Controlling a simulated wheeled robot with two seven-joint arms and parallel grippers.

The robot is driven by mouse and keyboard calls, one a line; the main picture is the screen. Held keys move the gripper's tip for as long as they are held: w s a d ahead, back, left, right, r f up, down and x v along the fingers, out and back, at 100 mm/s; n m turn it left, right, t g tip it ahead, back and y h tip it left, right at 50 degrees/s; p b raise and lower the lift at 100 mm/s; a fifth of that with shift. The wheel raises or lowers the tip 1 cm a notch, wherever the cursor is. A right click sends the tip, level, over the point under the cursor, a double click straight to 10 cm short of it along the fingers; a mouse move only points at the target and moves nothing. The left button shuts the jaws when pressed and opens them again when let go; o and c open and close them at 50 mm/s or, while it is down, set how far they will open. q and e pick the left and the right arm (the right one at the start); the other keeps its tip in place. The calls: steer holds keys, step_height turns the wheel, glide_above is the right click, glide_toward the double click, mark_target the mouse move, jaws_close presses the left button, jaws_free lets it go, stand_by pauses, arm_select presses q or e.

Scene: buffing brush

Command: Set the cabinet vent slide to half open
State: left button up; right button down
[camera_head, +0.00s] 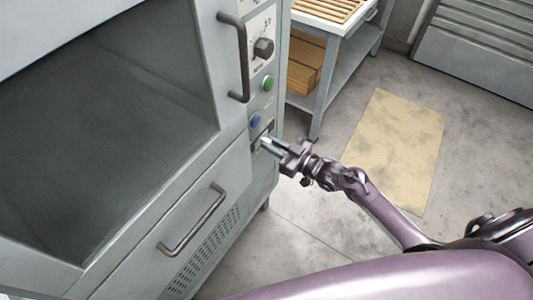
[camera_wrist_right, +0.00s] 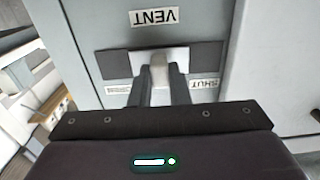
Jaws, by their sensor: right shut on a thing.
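The vent slide (camera_wrist_right: 160,62) is a pale plate with an upright tab, set in a dark slot on the cabinet's narrow control panel. In the right wrist view, dark slot shows on both sides of the plate, in about equal lengths. A "VENT" label (camera_wrist_right: 153,17) and a "SHUT" label (camera_wrist_right: 205,83) read upside down; another label (camera_wrist_right: 118,89) at the left is partly hidden by a finger. My right gripper (camera_head: 266,142) is at the slot below the blue button, its fingers (camera_wrist_right: 160,78) shut on the tab. My left gripper is out of view.
The grey cabinet has an open dark bay (camera_head: 100,110), an upper handle (camera_head: 238,55) and a lower handle (camera_head: 193,220). A black knob (camera_head: 263,47), green button (camera_head: 267,84) and blue button (camera_head: 255,120) sit above the slot.

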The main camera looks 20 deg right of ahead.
steer(key=shift+w+d, duration=0.1)
steer(key=c, duration=1.4)
jaws_free()
steer(key=shift+o, duration=0.2)
steer(key=v, duration=0.8)
